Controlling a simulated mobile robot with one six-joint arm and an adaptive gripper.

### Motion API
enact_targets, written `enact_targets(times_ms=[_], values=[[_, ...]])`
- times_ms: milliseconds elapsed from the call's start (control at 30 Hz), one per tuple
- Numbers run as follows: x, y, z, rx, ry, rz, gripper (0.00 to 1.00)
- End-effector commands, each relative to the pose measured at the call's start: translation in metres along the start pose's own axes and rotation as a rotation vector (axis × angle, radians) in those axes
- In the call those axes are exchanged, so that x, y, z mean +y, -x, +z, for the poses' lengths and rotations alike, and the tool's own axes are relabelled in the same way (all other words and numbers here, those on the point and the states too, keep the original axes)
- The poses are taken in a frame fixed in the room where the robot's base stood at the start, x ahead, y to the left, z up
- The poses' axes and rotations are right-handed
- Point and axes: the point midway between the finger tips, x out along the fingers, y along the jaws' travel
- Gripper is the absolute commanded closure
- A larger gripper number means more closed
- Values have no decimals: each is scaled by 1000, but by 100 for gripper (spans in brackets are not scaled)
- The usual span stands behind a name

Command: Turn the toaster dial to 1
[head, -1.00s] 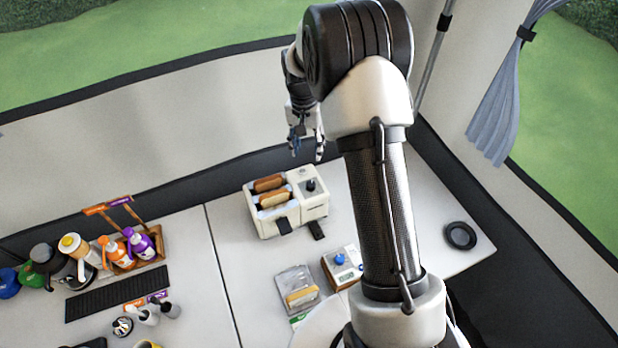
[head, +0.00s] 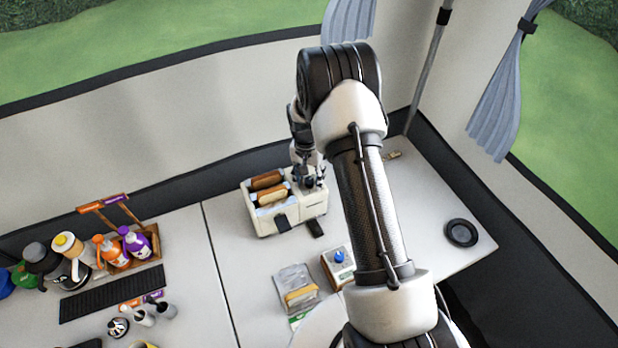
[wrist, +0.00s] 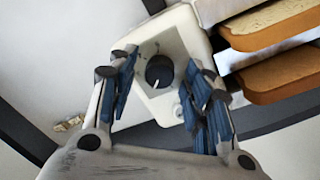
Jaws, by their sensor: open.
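The white toaster (head: 272,222) stands on the table in the head view, with slices of bread in its slots. Its black dial (wrist: 159,72) shows in the wrist view, with a light pointer line aimed down and slightly left. The printed numbers around it are too small to read. My gripper (wrist: 158,95) is open, with blue-padded fingers on either side of the dial and a gap around it. In the head view my gripper (head: 310,180) is right over the dial end of the toaster, and it hides the dial there.
Bread slices (wrist: 275,75) are beside my right finger in the wrist view. A box with a blue knob (head: 338,262) and a bagged item (head: 297,288) lie in front of the toaster. A black ring-shaped dish (head: 461,233) is at the right. A bottle caddy (head: 150,236) is at the left.

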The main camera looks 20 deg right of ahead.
Motion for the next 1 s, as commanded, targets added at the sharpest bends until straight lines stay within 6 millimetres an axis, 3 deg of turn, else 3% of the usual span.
enact_targets(times_ms=[200,833,1000], values=[[0,0,0,0,0,0,56],[0,0,0,0,1,0,98],[0,0,0,0,6,0,99]])
